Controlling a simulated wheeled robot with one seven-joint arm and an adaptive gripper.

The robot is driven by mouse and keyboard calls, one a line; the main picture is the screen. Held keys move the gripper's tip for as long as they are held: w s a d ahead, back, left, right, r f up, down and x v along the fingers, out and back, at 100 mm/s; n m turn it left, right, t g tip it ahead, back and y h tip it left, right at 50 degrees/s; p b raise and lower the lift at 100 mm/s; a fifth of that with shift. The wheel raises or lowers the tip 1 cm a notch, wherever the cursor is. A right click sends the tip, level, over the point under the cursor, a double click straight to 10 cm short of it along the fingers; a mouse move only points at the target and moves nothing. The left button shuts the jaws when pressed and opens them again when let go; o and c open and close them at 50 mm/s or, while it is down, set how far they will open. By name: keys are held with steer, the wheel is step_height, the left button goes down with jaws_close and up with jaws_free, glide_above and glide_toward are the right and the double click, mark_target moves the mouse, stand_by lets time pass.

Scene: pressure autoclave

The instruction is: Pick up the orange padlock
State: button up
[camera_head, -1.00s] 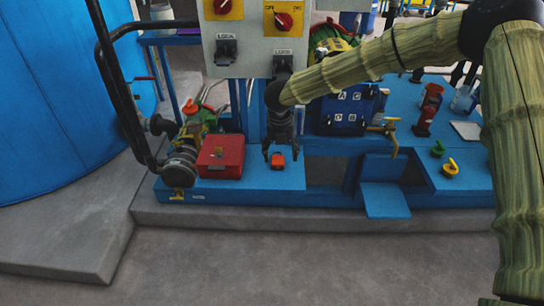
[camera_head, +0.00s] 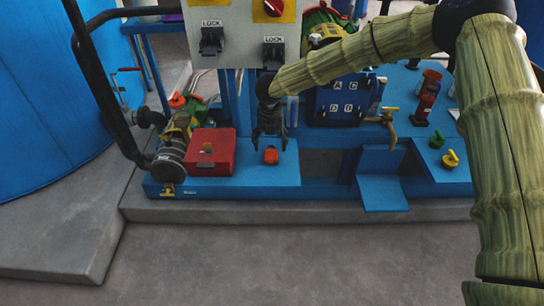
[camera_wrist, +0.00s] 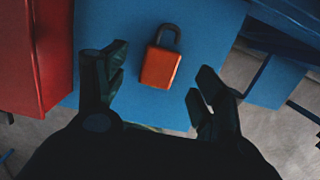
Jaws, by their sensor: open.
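The orange padlock (camera_head: 271,156) lies on the blue platform (camera_head: 240,180), right of a red box. In the wrist view the padlock (camera_wrist: 160,66) has an orange body and a dark shackle pointing away from my gripper. My gripper (camera_head: 270,140) points down above the padlock. In the wrist view my gripper (camera_wrist: 155,90) is open and empty, with one finger on each side of the padlock's line. The padlock shows ahead of and between the fingertips. I cannot tell the exact height gap.
The red box (camera_head: 208,152) stands just left; its side (camera_wrist: 35,55) shows near the left finger. A grey panel with lock switches (camera_head: 245,30) rises behind. A blue lettered box (camera_head: 342,100) and a brass tap (camera_head: 388,125) are on the right. The platform's front edge lies close.

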mark_target(271, 151)
steer(key=f, duration=0.2)
steer(key=w+f, duration=0.1)
steer(key=f, duration=0.2)
steer(key=shift+d, duration=0.1)
steer(key=shift+r, duration=0.1)
steer(key=c, duration=1.2)
